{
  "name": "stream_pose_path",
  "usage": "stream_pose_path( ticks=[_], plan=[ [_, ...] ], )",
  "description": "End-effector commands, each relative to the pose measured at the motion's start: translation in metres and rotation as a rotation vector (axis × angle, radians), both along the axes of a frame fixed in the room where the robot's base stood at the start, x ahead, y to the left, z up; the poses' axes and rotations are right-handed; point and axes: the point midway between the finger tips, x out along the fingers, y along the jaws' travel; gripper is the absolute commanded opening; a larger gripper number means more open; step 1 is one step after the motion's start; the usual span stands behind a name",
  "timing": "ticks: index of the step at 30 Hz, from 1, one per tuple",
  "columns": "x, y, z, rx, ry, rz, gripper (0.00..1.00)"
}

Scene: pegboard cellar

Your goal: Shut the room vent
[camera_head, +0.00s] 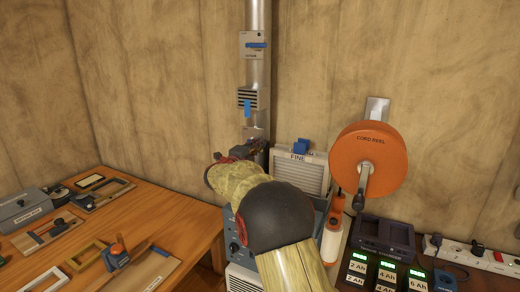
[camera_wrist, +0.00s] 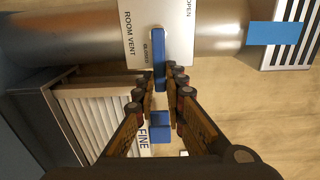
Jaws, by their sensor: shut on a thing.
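The room vent's white plate (camera_wrist: 195,30), lettered ROOM VENT, sits on the metal duct in the wrist view. Its upper end is marked OPEN, at the right of that view; a smaller word near the lever is hard to read. The blue lever (camera_wrist: 159,55) lies crosswise to the duct, pointing toward the fine filter. My gripper (camera_wrist: 162,80) is shut on the lever's free end. In the head view, the gripper (camera_head: 252,150) is at the duct's lower part, and my arm hides most of the lever. The plate's top (camera_head: 256,132) shows there.
Higher on the duct are a grille (camera_head: 250,98) with a blue tab and another plate (camera_head: 252,44) with a blue lever. The FINE filter (camera_head: 305,175) stands close right of my gripper, with an orange cord reel (camera_head: 370,160) beyond. A workbench (camera_head: 185,225) is at left.

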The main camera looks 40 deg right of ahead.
Motion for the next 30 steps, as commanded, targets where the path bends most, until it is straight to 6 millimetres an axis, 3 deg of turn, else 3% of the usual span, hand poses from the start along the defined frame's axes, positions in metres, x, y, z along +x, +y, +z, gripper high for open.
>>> stream_pose_path(
  ticks=[13, 14, 21, 30],
  plan=[
    [0.0008, 0.0000, -0.0033, 0.006, -0.005, -0.001, 0.00],
    [0.0007, 0.0000, -0.0034, 0.006, -0.005, -0.001, 0.13],
    [0.0008, -0.0001, -0.0024, 0.005, -0.006, -0.001, 0.27],
    [0.0010, 0.0001, -0.0013, 0.004, -0.006, 0.000, 0.30]
  ],
)
